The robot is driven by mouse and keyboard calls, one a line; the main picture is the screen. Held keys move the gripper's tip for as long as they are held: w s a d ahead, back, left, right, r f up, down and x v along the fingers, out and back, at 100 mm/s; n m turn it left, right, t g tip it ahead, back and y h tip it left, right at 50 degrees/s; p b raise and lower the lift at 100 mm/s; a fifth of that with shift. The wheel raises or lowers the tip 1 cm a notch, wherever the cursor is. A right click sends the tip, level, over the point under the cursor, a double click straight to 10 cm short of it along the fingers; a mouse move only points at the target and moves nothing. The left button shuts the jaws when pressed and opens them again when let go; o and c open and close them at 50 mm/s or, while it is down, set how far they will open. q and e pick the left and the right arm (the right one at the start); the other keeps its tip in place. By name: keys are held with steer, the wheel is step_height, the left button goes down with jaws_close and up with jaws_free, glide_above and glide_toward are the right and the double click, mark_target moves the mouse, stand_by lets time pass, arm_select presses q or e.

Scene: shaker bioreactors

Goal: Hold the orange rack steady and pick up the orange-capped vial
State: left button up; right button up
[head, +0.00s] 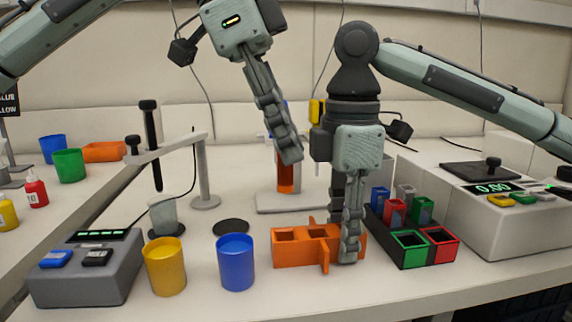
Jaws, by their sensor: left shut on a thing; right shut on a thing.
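The orange rack (288,250) stands on the white bench at the front, with square openings on top and an upright orange plate near its middle. My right gripper (349,252) points down at the rack's right end and is shut on it, covering part of that end. My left gripper (290,155) is raised above and behind the rack, tilted down to the right.
Right of the rack is a dark holder with green (409,246) and red (441,243) square cups. A scale (490,215) stands further right. A blue cup (236,262) and a yellow cup (165,266) stand left of the rack.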

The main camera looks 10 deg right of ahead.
steer(key=o, duration=1.3)
steer(key=shift+c, duration=0.2)
